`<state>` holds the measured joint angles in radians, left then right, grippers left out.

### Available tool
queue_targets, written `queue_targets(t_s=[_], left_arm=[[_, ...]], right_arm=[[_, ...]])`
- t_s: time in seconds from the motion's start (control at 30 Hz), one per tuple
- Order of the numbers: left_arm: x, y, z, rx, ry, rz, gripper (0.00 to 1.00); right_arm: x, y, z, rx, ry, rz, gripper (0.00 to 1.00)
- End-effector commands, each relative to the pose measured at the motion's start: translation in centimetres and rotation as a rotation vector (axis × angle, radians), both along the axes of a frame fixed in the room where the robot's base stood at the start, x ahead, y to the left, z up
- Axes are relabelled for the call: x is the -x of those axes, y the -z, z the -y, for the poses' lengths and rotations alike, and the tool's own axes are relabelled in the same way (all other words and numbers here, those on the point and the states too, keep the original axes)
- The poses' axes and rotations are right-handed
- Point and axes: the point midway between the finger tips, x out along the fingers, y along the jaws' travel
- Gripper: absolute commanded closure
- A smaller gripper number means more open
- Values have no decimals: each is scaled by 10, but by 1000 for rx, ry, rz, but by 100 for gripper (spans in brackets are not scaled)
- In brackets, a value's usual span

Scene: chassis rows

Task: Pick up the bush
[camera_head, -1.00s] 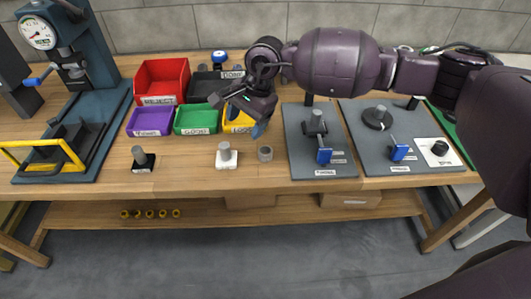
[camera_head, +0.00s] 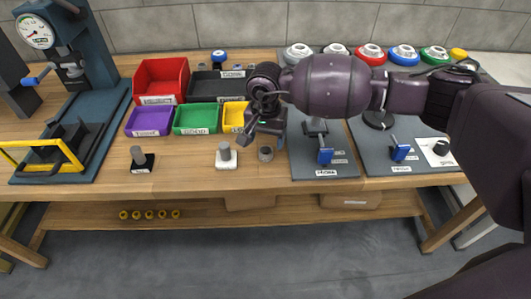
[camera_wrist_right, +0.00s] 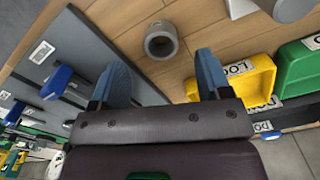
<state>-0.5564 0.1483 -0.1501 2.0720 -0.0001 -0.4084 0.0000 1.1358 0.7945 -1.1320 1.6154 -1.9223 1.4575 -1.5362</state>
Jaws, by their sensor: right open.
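The bush is a short grey hollow ring (camera_head: 265,153) standing on the wooden bench, just left of the grey fixture plate. It also shows in the right wrist view (camera_wrist_right: 162,41), upper middle, with its dark bore visible. My right gripper (camera_head: 264,139) is above and close to the bush in the head view. In the right wrist view its two blue fingers (camera_wrist_right: 163,80) are spread apart with nothing between them, and the bush lies beyond the fingertips. My left gripper is not in view.
A grey pin on a white base (camera_head: 226,155) stands left of the bush. A yellow bin (camera_head: 234,114) and green bin (camera_head: 195,119) lie behind. The grey fixture plate (camera_head: 325,172) with a blue-handled clamp is close on the right. The bench front is clear.

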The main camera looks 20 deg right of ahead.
Motion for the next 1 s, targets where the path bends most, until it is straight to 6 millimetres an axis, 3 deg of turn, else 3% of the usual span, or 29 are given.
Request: queue_targets(t_s=[0.33,0.63,1.0], left_arm=[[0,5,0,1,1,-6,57],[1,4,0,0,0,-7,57],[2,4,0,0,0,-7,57]], right_arm=[[0,44,-1,-1,1,-4,29],[-1,48,-1,-1,0,0,31],[-1,48,-1,-1,0,0,85]])
